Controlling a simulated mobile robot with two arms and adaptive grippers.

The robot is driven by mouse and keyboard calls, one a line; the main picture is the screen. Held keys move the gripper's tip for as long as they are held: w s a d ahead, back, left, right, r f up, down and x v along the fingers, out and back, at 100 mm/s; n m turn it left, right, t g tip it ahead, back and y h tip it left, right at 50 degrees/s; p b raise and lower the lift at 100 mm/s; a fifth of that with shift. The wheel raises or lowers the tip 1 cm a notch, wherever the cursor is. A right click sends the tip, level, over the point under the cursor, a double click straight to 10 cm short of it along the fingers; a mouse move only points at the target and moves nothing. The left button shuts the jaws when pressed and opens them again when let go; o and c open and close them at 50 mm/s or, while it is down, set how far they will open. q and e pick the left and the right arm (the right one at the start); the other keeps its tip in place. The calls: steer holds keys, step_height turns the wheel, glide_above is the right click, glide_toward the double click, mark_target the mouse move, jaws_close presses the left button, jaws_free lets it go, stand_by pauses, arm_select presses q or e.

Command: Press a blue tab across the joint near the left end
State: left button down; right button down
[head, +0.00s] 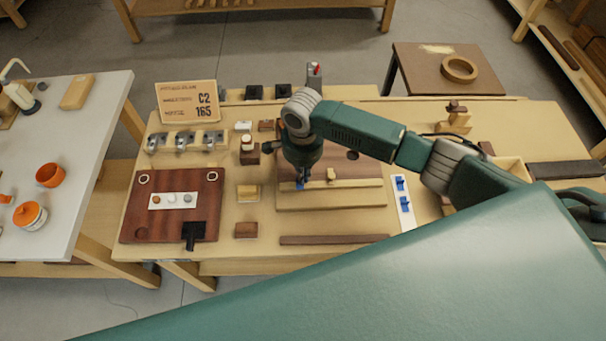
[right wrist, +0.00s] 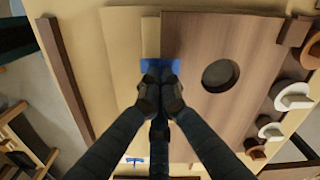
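My right gripper (head: 303,184) points down over the left end of the joint between a brown panel (right wrist: 190,35) with a round hole and a pale board (head: 320,200) in front of it. In the right wrist view its fingers (right wrist: 160,88) are shut on a blue tab (right wrist: 174,66). The tab lies across the seam line, over the brown panel and a pale strip (right wrist: 150,38). I cannot tell whether it touches the surface. Spare blue tabs (head: 404,204) sit on a white strip (head: 409,222) to the right. My left gripper is not in view.
A dark wooden bar (head: 335,239) lies along the front. A reddish board (head: 135,216) with a black piece (head: 194,235) is at left. A sign (head: 187,101) stands behind.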

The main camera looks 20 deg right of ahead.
steer(key=shift+s+f+p, duration=0.1)
steer(key=shift+p, duration=0.5)
stand_by(1.1)
steer(key=c, duration=1.9)
jaws_free()
steer(key=shift+o, duration=0.5)
steer(key=o, duration=0.3)
